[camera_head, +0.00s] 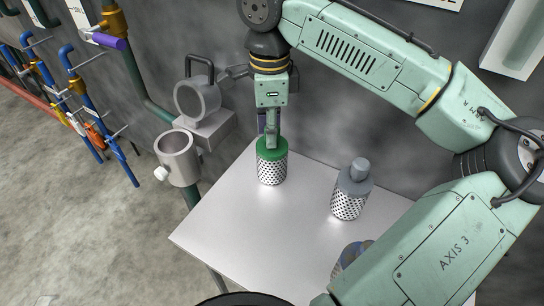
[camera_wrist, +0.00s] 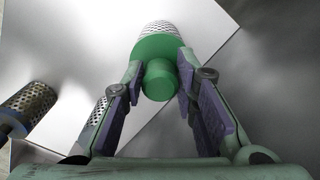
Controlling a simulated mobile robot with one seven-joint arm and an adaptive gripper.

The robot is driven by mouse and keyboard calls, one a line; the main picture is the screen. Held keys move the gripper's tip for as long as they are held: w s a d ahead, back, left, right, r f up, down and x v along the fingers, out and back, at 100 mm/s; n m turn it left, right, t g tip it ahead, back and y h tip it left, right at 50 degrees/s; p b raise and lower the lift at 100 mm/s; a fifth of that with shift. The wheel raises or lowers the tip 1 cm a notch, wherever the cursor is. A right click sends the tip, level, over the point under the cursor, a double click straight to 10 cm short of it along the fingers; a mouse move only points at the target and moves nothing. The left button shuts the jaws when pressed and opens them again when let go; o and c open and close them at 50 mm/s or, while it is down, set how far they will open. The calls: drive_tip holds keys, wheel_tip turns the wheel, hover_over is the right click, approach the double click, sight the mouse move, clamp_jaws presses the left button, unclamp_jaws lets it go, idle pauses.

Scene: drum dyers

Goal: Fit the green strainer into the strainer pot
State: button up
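The green strainer (camera_head: 271,171) has a green cap and a white perforated body. It looks upright on the metal table (camera_head: 230,215), near its back edge. In the wrist view, its green cap and round knob (camera_wrist: 160,80) fill the space between my fingers. My gripper (camera_head: 271,143) is directly above the strainer, pointing down, with its fingertips at the cap. The fingers (camera_wrist: 160,70) stand apart on either side of the knob, with a narrow gap seeming to show. The grey strainer pot (camera_head: 178,160) is open-topped, left of the table, with its round lid (camera_head: 198,97) swung up behind it.
A grey-capped strainer (camera_head: 349,203) stands right of the green one. Another strainer (camera_head: 350,256), brass-coloured in the wrist view (camera_wrist: 30,102), is partly hidden behind my arm. The wall is close behind the table. Pipes with valves (camera_head: 80,85) run along the left. The table's left part is clear.

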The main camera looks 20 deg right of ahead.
clamp_jaws()
idle(0.6)
